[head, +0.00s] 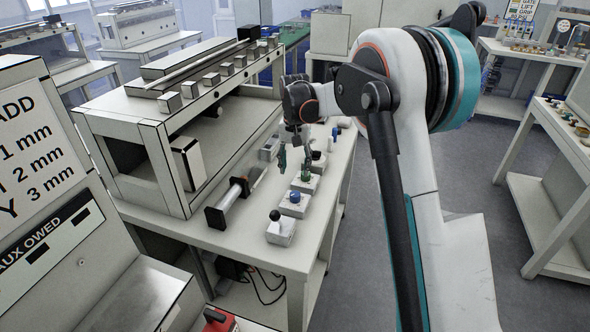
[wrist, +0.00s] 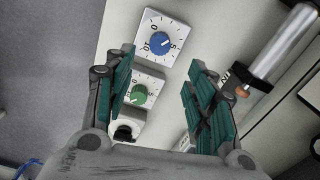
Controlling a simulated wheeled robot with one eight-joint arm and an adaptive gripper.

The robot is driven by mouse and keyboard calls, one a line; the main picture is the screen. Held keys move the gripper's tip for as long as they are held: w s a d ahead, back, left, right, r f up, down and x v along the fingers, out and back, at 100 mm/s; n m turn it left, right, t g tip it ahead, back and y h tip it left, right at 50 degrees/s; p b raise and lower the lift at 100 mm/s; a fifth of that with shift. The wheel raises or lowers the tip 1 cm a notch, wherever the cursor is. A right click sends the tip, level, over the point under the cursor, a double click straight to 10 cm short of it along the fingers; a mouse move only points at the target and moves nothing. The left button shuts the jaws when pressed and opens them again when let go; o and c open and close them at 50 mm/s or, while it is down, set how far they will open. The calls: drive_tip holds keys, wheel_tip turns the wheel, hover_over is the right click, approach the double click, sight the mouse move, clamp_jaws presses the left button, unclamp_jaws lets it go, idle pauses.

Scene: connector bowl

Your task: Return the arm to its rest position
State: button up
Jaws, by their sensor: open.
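My gripper (head: 295,150) reaches over the workbench in the head view, above the row of control knobs. In the wrist view my gripper (wrist: 160,92) has its two teal-padded fingers spread wide, with nothing held between them. Below the fingers are a blue knob (wrist: 162,43) and a green knob (wrist: 138,95), each on a white dial plate. The green knob lies near the left finger and is partly beside it. In the head view the blue knob (head: 295,197) is in front of the green knob (head: 305,174). My arm stretches from the lower right towards the bench.
A black ball-topped lever (head: 275,215) stands on the near end of the bench (head: 255,242). A large frame (head: 150,128) rises at the left. Open floor (head: 350,235) lies right of the bench.

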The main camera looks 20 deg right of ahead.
drive_tip(key=s+r+n+t, duration=0.2)
drive_tip(key=s+r+t, duration=0.1)
drive_tip(key=s+r, duration=1.25)
drive_tip(key=s+f+n+t, duration=0.1)
drive_tip(key=s+f+t, duration=0.1)
drive_tip(key=s, duration=0.9)
drive_tip(key=s+f+n+t, duration=0.2)
drive_tip(key=s+f, duration=0.1)
drive_tip(key=s, duration=0.8)
drive_tip(key=shift+d+r, duration=0.1)
idle(0.4)
